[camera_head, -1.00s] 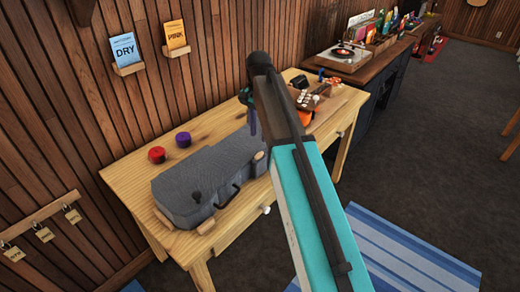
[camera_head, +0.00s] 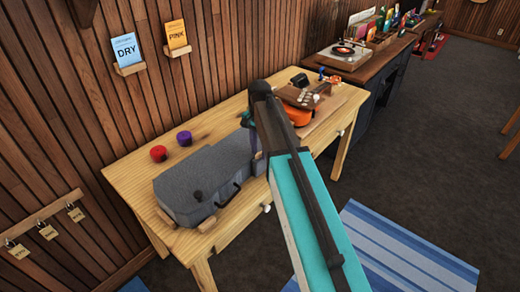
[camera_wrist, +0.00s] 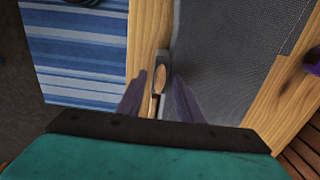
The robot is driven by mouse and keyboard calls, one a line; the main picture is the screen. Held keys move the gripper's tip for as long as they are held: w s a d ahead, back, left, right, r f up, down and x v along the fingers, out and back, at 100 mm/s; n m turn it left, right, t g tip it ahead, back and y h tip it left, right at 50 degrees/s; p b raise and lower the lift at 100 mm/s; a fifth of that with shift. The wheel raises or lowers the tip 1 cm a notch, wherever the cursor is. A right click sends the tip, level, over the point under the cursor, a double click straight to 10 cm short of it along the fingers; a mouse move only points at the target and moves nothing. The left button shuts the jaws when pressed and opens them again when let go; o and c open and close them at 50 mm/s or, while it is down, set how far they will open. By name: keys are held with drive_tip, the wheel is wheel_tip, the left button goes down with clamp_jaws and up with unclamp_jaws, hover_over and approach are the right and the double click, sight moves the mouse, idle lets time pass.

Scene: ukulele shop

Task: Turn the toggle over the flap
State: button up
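A grey case (camera_head: 205,180) lies closed on the wooden table, with a dark handle on its front side. In the wrist view its grey top (camera_wrist: 225,60) fills the right of centre. A small wooden oval toggle (camera_wrist: 159,78) shows at the case's edge, lying roughly lengthwise in the picture on a narrow grey tab, likely the flap (camera_wrist: 162,58). My gripper (camera_wrist: 158,98) has its two purple fingers apart, one on each side of the toggle. I cannot tell whether either touches it. In the head view my arm hides most of the gripper and the case's right end.
A red puck (camera_head: 158,153) and a purple puck (camera_head: 184,138) stand behind the case. An orange ukulele (camera_head: 300,112) lies on a board at the table's far end. The wooden table (camera_head: 130,180) has bare room at its left. A blue striped rug (camera_head: 395,245) lies in front.

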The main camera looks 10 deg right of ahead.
drive_tip(key=shift+c, duration=0.2)
clamp_jaws()
drive_tip(key=shift+n, duration=0.4)
drive_tip(key=n, duration=0.4)
drive_tip(key=shift+p, duration=0.35)
drive_tip(key=n, duration=0.8)
drive_tip(key=shift+n+p, duration=0.4)
drive_tip(key=shift+n, duration=2.3)
drive_tip(key=shift+w, duration=0.1)
